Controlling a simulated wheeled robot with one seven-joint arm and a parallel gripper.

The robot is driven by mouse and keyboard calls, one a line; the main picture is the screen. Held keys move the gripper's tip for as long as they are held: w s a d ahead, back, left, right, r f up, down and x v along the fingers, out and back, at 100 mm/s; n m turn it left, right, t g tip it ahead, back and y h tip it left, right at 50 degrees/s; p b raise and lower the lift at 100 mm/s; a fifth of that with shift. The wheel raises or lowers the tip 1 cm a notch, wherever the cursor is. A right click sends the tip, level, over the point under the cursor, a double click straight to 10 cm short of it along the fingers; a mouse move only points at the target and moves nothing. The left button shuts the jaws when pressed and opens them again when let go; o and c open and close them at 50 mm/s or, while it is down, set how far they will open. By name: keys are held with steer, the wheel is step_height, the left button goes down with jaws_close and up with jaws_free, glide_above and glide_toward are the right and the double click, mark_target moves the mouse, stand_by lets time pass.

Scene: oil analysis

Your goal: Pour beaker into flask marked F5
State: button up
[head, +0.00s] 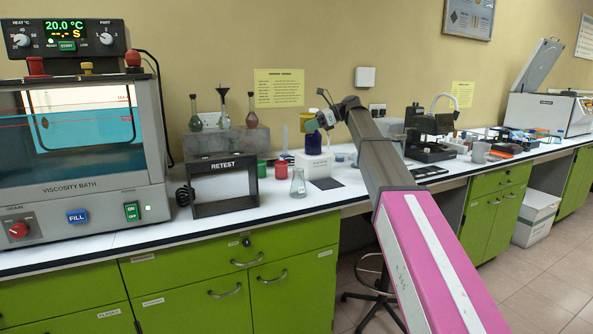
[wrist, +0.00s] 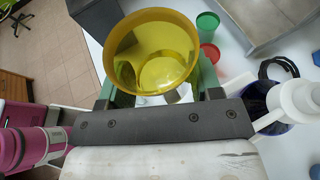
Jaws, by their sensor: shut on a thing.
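My gripper (wrist: 160,95) is shut on a yellow beaker (wrist: 150,45), whose open top faces the wrist camera. Yellow liquid seems to show inside it. In the head view the yellow beaker (head: 307,121) is held above the counter, by the dark blue bottle, partly hidden by my gripper (head: 318,118). A clear conical flask (head: 297,182) stands upright on the counter near its front edge, below and apart from the beaker. Several flasks with coloured contents, including one dark red flask (head: 251,111), stand behind the RETEST stand. No F5 mark is readable.
Red and green cups (head: 281,169) sit behind the flask. A dark blue bottle (head: 313,143) with a white top stands close by. The viscosity bath (head: 80,195) fills the left. Bare counter lies before the stand.

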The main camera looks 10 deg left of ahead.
steer(key=shift+s+f, duration=0.1)
steer(key=shift+s, duration=0.05)
steer(key=shift+s+a+f+n+t+p, duration=0.1)
steer(key=shift+s+f+n+t+p, duration=0.15)
steer(key=shift+s+n+t+p, duration=0.2)
steer(key=shift+s+a+f+n+t+h, duration=0.1)
steer(key=shift+s+f+n+t+h, duration=0.15)
steer(key=shift+f, duration=0.25)
steer(key=shift+s+f+n+t+h, duration=0.15)
steer(key=shift+s+f+n+t, duration=0.2)
steer(key=shift+f, duration=0.15)
step_height(320, 180, down, 7)
steer(key=s+n+t+h+p, duration=0.1)
steer(key=s+n+t+p, duration=0.1)
steer(key=n+t, duration=0.2)
steer(key=shift+s+a+t, duration=0.3)
steer(key=shift+s+t, duration=0.05)
steer(key=shift+s+r+n+t+p, duration=0.15)
steer(key=shift+r+n+t+p, duration=0.4)
steer(key=shift+n+t, duration=0.35)
stand_by(0.4)
